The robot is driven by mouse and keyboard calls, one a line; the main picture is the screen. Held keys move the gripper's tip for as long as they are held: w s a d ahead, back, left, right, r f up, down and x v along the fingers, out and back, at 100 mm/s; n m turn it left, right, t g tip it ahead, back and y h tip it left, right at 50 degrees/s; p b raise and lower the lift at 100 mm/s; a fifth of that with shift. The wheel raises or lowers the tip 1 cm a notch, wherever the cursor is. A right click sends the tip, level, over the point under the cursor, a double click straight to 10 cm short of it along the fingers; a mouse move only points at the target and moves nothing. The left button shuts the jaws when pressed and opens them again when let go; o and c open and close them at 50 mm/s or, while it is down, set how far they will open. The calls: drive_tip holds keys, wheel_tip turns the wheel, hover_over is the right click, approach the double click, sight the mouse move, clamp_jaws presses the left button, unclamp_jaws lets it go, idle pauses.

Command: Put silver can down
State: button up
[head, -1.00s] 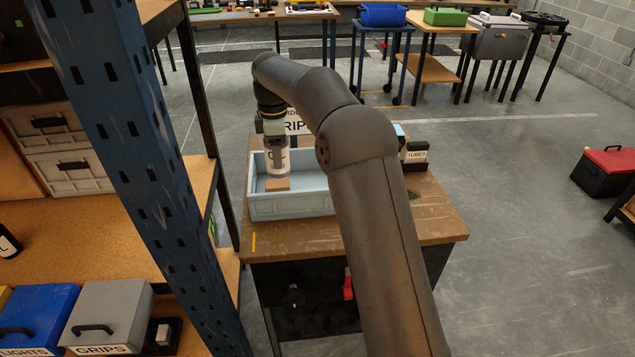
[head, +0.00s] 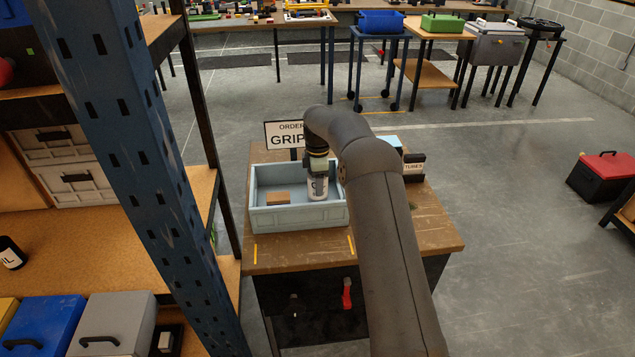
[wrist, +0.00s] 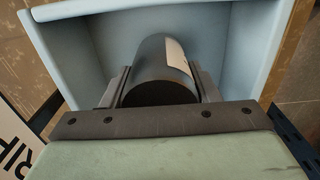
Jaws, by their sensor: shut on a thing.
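The silver can (head: 317,188) has a white label and is upright in my gripper (head: 316,176), inside the right part of the pale blue tray (head: 290,219). In the wrist view the can (wrist: 158,62) sits between the two fingers of my gripper (wrist: 160,88), with the tray wall (wrist: 50,50) around it. I cannot tell whether the can's base touches the tray floor. A small brown block (head: 278,198) lies in the tray to the left of the can.
The tray stands on a wooden workbench (head: 400,235). An order sign (head: 284,135) reading "GRIP" stands behind the tray. A dark holder labelled "TUBES" (head: 413,165) is at the right. A blue rack post (head: 130,150) rises at the left.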

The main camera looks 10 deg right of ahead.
drive_tip(key=shift+f, duration=0.6)
drive_tip(key=shift+a, duration=0.1)
drive_tip(key=shift+f, duration=0.15)
drive_tip(key=o, duration=1.2)
